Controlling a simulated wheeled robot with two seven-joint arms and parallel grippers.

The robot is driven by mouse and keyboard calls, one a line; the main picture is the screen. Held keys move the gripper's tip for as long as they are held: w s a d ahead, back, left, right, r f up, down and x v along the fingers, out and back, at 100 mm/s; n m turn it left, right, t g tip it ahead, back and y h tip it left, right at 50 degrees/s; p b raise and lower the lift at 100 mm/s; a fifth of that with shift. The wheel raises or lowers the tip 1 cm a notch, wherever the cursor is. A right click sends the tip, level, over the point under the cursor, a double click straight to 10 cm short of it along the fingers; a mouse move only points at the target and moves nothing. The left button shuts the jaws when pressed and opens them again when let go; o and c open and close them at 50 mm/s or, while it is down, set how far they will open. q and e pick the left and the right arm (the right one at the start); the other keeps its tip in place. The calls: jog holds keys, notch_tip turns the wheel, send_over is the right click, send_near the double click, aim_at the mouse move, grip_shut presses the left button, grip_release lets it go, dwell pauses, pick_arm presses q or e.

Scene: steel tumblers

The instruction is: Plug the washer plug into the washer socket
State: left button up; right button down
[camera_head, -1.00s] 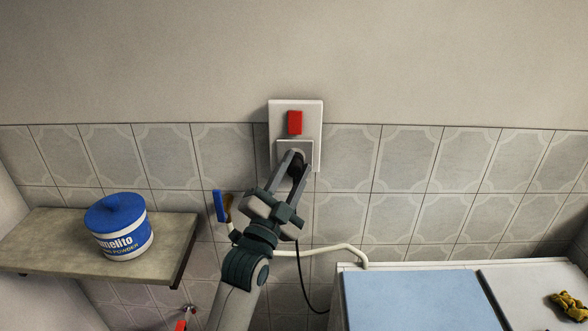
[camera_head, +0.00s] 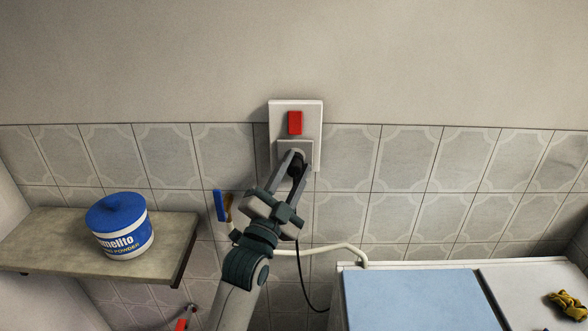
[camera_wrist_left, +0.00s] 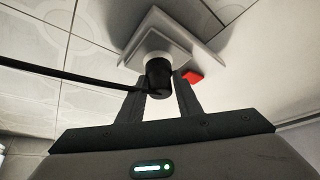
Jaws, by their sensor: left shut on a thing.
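The washer socket (camera_head: 309,150) is a white plate on the wall with a red switch (camera_head: 295,122) above a raised square outlet. In the left wrist view the socket (camera_wrist_left: 165,42) shows with the red switch to its right. My left gripper (camera_head: 297,160) is shut on the black washer plug (camera_wrist_left: 158,74). The plug is right at the face of the outlet; whether its pins are fully in is hidden. Its black cord (camera_wrist_left: 70,76) runs off to the left in the wrist view and hangs below my gripper in the head view. My right gripper is not in view.
A shelf (camera_head: 60,240) at the left holds a blue and white powder tub (camera_head: 122,230). A white washer with a blue top (camera_head: 420,300) stands at the lower right, with yellow gloves (camera_head: 566,306). A white hose (camera_head: 320,249) runs behind my arm. The wall around the socket is clear.

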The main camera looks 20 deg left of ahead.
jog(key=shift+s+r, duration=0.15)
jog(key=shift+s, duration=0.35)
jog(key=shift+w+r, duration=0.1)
pick_arm(q)
jog(key=shift+w+a, duration=0.15)
jog(key=shift+w, duration=0.35)
dwell(0.5)
jog(key=o, duration=1.1)
